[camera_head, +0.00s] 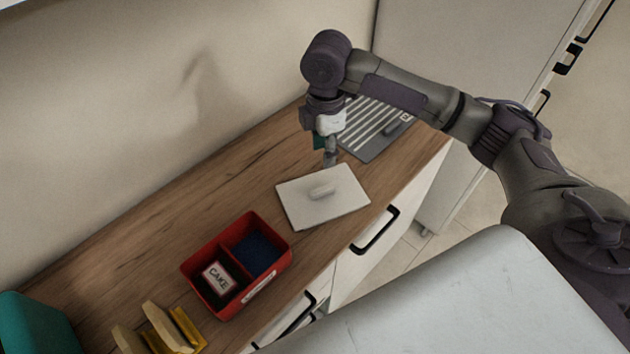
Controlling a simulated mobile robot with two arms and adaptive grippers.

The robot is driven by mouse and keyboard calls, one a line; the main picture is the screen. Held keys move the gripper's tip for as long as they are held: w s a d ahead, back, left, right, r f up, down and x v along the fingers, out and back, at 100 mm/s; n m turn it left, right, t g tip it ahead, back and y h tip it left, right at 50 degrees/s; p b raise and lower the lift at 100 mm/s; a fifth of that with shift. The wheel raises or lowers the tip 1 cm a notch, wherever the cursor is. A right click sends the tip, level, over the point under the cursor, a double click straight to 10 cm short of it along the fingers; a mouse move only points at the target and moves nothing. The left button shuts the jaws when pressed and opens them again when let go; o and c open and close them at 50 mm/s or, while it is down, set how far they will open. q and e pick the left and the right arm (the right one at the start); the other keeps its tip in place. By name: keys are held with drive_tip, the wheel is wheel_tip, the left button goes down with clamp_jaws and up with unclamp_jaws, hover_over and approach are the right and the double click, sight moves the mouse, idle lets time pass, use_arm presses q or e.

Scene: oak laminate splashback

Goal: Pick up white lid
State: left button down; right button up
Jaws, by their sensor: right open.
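The white lid (301,206) is a flat, roughly square plate with a raised handle (322,189) on top. It lies on the wooden counter in the middle of the head view. My right gripper (330,160) is open and points down above the far edge of the lid, behind its handle. The fingers are small in the view, and I cannot tell the exact gap between them and the lid. My left gripper is not in view.
A red two-compartment box (223,307) with a "CAKE" label stands left of the lid. A striped grey tray (364,145) lies behind the gripper. Wooden pieces (166,327) and a teal object (33,325) are at the lower left. Drawer handles (376,230) line the counter's front.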

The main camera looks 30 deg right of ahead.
hover_over(323, 189)
wheel_tip(323, 189, down, 7)
drive_tip(key=shift+s+f+p, duration=0.1)
drive_tip(key=shift+p, duration=0.35)
drive_tip(key=shift+f, duration=0.55)
wheel_tip(323, 189, down, 4)
drive_tip(key=shift+f+p, duration=0.15)
drive_tip(key=shift+p, duration=0.6)
drive_tip(key=shift+f, duration=0.35)
drive_tip(key=shift+c, duration=0.3)
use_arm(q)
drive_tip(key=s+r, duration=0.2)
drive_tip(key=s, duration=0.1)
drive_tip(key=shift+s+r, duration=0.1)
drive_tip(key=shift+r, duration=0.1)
use_arm(e)
clamp_jaws()
